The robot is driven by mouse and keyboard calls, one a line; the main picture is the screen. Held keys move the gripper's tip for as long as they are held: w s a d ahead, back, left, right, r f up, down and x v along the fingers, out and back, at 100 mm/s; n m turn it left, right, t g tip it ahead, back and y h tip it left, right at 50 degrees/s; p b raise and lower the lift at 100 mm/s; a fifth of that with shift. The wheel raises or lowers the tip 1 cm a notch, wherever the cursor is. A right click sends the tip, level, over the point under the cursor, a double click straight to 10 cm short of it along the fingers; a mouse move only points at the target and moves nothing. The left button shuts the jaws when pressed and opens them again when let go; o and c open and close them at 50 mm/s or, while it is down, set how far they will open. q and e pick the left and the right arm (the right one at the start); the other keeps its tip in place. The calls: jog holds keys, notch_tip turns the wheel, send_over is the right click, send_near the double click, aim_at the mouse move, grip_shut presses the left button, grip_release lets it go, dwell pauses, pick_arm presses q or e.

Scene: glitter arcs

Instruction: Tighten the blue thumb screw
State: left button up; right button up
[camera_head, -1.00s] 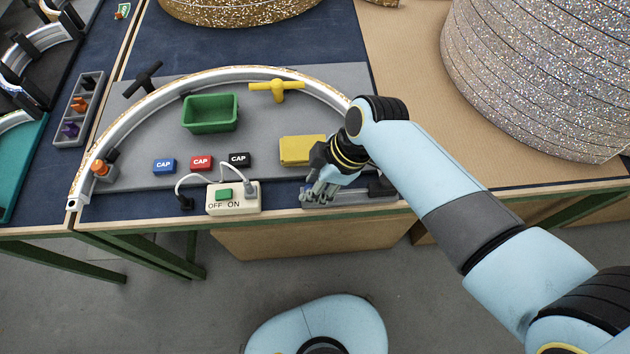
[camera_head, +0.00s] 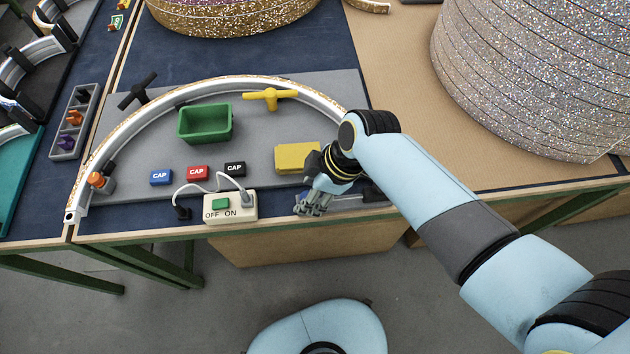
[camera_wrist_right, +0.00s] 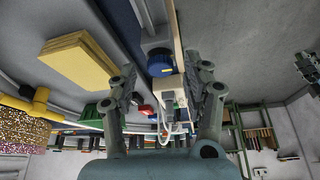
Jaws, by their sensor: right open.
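The blue thumb screw (camera_wrist_right: 160,62) shows in the right wrist view as a ridged blue knob, ahead of and between the spread fingers of my right gripper (camera_wrist_right: 166,88). The fingers look apart from it. In the head view my right gripper (camera_head: 312,204) hangs low at the table's front edge, right of the switch box, over a grey fixture (camera_head: 352,202). The screw cannot be made out there, likely behind the hand. My right gripper is open and holds nothing visible. My left gripper is not in view.
A yellow block (camera_head: 297,157) lies just behind the gripper. The white switch box (camera_head: 230,207) with its cable stands to the left. Blue, red and black caps (camera_head: 197,172), a green bin (camera_head: 205,122) and a yellow T-handle (camera_head: 268,96) are inside the curved rail (camera_head: 120,133).

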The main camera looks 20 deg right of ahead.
jog(key=v, duration=1.1)
jog(key=shift+s+d+r, duration=0.15)
jog(key=shift+d+r, duration=0.05)
jog(key=shift+r, duration=0.15)
